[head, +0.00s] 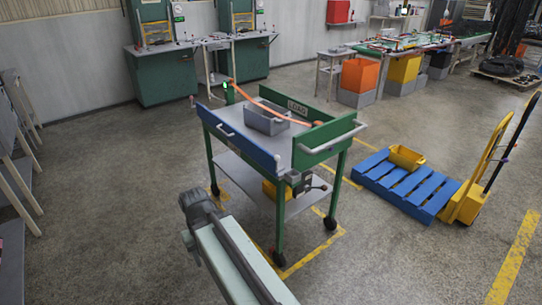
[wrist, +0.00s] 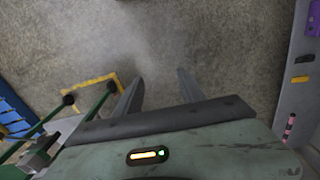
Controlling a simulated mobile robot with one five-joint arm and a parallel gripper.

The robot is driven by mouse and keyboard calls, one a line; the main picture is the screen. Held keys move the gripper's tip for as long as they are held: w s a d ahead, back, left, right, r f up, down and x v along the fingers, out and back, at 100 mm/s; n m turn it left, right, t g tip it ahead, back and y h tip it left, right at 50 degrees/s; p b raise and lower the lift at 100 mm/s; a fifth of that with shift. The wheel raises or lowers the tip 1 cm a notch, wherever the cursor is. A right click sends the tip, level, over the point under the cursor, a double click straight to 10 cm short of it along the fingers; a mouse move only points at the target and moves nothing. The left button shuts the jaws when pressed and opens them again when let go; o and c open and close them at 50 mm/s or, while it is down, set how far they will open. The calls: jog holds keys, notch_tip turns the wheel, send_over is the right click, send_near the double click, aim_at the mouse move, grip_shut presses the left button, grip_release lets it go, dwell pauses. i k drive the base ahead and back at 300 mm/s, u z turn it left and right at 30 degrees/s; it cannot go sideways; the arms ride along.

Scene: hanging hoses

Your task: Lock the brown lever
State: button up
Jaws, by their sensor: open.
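No lever is clearly brown in either view. A small dark lever (head: 318,184) sticks out from a fitting on the near right side of the green cart (head: 325,133); its colour and position are too small to tell. An orange hose (head: 262,101) arches over the cart top, and its right end meets a small brownish-orange part (head: 318,124) by the green end panel. In the wrist view my gripper (wrist: 158,88) is open and empty over bare floor, with its two dark fingers apart. Part of the cart's frame (wrist: 104,108) shows left of it, apart from the fingers.
A grey bin (head: 267,117) stands on the cart. A blue pallet (head: 399,188) with a yellow bin (head: 407,157) and a yellow pallet truck (head: 468,200) stand to the right. Green machines (head: 160,75) are behind. The floor left of the cart is clear.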

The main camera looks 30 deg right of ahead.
aim_at(324, 187)
jog(key=z, duration=1.45)
jog(key=k, duration=0.6)
jog(key=u, duration=0.05)
jog(key=i, duration=0.5)
jog(key=u, duration=0.05)
